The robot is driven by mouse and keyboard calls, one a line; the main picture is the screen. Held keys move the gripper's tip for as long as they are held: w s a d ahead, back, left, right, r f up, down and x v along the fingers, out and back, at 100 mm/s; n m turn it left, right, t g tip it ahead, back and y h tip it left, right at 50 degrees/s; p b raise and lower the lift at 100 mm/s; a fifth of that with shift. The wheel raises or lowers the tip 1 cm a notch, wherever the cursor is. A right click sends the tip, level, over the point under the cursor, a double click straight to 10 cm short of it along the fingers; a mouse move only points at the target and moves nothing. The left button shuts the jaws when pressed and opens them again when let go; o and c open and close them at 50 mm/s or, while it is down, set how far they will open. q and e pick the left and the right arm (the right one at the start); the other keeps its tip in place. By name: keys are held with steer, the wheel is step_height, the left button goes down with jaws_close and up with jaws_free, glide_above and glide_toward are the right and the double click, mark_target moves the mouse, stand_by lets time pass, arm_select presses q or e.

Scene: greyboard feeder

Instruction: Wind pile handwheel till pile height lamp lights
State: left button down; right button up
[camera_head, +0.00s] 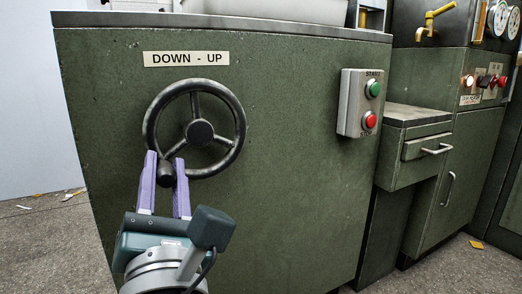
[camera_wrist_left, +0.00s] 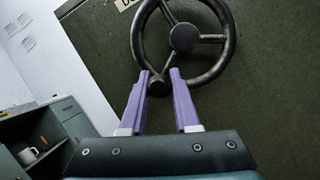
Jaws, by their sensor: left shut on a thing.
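The black handwheel (camera_head: 235,115) with three spokes and a central hub is mounted on the green cabinet front under a "DOWN - UP" label (camera_head: 186,58). Its dark knob (camera_head: 166,175) sits at the lower left of the rim. My left gripper (camera_head: 165,165) is shut on this knob, with one purple finger on each side. The left wrist view also shows the wheel (camera_wrist_left: 228,50) and the knob (camera_wrist_left: 159,86) between the fingertips (camera_wrist_left: 160,80). I cannot make out a pile height lamp for certain. My right gripper is not in view.
A grey box with a green start button (camera_head: 374,90) and a red stop button (camera_head: 371,120) is right of the wheel. A small side table with a drawer (camera_head: 427,146) juts out further right. Gauges and a panel (camera_head: 485,82) stand beyond. Paper scraps lie on the floor.

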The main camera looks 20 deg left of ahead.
mark_target(151, 133)
arm_select(q)
steer(key=r+m+h+p, duration=0.1)
steer(key=m+p, duration=0.2)
steer(key=p, duration=0.1)
steer(key=r+m+h+p, duration=0.2)
steer(key=m+p, duration=0.1)
steer(key=p, duration=0.1)
steer(key=r+m+h+p, duration=0.1)
steer(key=r+m+p, duration=0.1)
steer(key=m+p, duration=0.1)
steer(key=shift+s+a+m+t+h+p, duration=0.3)
steer(key=shift+s+p, duration=0.05)
steer(key=shift+p, duration=0.3)
steer(key=shift+w+r+m+p, duration=0.1)
steer(key=shift+r+m+p, duration=0.15)
steer(key=shift+m+p, duration=0.85)
steer(key=c, duration=0.7)
jaws_free()
steer(key=shift+f, duration=0.1)
steer(key=shift+o, duration=0.2)
steer(key=p+v, duration=0.1)
steer(key=v, duration=0.9)
steer(key=shift+r, duration=0.2)
